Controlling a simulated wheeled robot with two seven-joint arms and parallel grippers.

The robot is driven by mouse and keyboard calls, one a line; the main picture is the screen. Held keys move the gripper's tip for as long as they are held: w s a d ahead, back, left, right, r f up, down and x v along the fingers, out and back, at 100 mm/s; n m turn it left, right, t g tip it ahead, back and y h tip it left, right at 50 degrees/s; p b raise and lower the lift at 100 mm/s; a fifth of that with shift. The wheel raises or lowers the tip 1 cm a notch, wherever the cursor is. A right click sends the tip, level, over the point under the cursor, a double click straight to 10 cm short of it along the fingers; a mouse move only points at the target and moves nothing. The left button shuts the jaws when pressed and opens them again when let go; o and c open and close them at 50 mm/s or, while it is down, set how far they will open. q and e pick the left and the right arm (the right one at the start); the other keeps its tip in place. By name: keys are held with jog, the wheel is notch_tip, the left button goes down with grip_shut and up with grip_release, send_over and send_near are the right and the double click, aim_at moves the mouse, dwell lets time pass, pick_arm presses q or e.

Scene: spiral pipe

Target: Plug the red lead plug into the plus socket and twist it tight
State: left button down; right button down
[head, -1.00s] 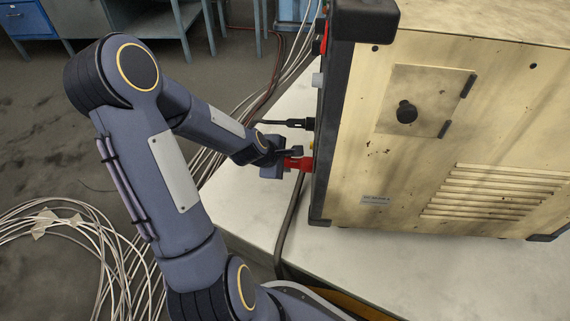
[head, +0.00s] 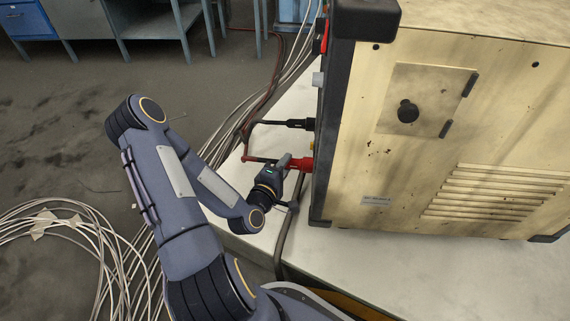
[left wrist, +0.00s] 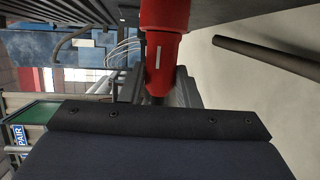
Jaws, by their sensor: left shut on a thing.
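The red lead plug (head: 300,164) points at the front panel of the cream machine (head: 465,130), low down, and its nose meets the panel. The plus socket is hidden behind it, so I cannot tell how deep the plug sits. My left gripper (head: 288,163) is shut on the red plug, coming at it from below left. The red lead (head: 262,159) runs left out of the plug. In the left wrist view the red plug (left wrist: 164,48) stands in the upper middle, between my fingers. My right gripper is not in view.
A black plug (head: 293,124) with its lead sits in the panel just above the red one. A grey knob (head: 318,79) sticks out higher up. A dark cable (head: 290,215) crosses the white table (head: 350,262). Coiled pale cables (head: 60,228) lie on the floor.

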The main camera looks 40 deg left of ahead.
pick_arm(q)
jog(key=c, duration=1)
grip_release()
jog(key=shift+s, duration=0.1)
jog(key=s+d+p, duration=0.1)
jog(key=s, duration=0.6)
jog(key=shift+s+r, duration=0.3)
jog(key=shift+r, duration=0.1)
jog(key=shift+d, duration=0.1)
